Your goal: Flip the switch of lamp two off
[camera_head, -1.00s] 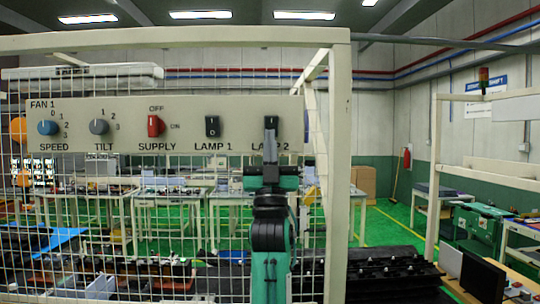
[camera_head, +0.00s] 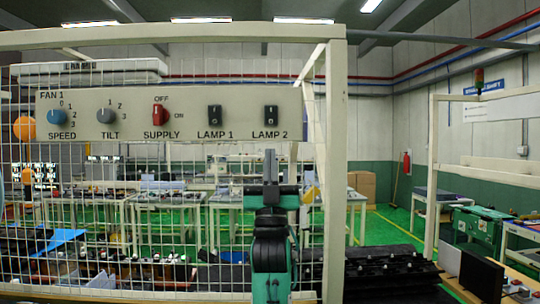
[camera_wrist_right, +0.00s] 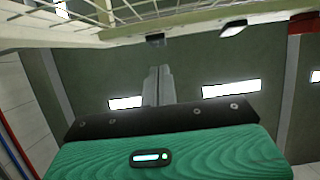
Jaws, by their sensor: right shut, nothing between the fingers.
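The lamp 2 switch (camera_head: 270,115) is a black rocker at the right end of the grey control panel (camera_head: 190,136). Its label stands below it. Which way the rocker is tilted is too small to tell for sure. My right gripper (camera_head: 270,155) is upright below the lamp 2 label, apart from the switch, with its fingers shut and empty. In the right wrist view the closed fingers (camera_wrist_right: 158,85) point up, and the panel's underside (camera_wrist_right: 200,22) runs along the top. My left gripper is not in view.
The lamp 1 switch (camera_head: 214,114), red supply knob (camera_head: 160,116), tilt knob (camera_head: 107,116) and blue speed knob (camera_head: 57,117) sit left on the same panel. Wire mesh (camera_head: 100,220) stands behind. A cream post (camera_head: 335,180) rises right of my gripper.

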